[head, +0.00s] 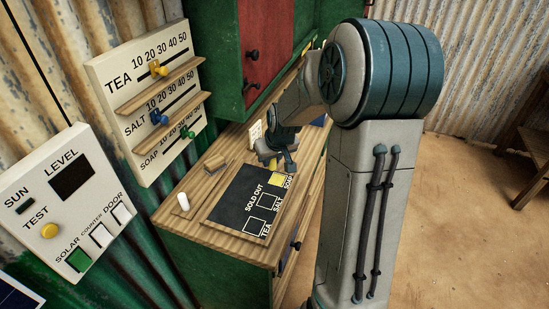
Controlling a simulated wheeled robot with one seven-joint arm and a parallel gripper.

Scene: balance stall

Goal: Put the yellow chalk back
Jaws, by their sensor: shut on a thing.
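My gripper (278,158) is above the far end of the counter. It is shut on the small yellow chalk (272,163), of which only a little shows at the jaws. The dark slate (240,200) lies flat just in front of and below the gripper. It reads "SOLD OUT" with boxes for tea, salt and soap; the soap box (283,180) is filled yellow, and the other two look empty. A white chalk (183,201) stands or lies at the counter's left side, by a narrow wooden strip.
A wooden block (215,163) lies left of the slate. A small pale holed piece (256,132) stands behind the gripper. The price board (150,100) with sliders and the solar panel board (68,205) are on the left wall. A green cabinet with a red door (264,45) overhangs the counter.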

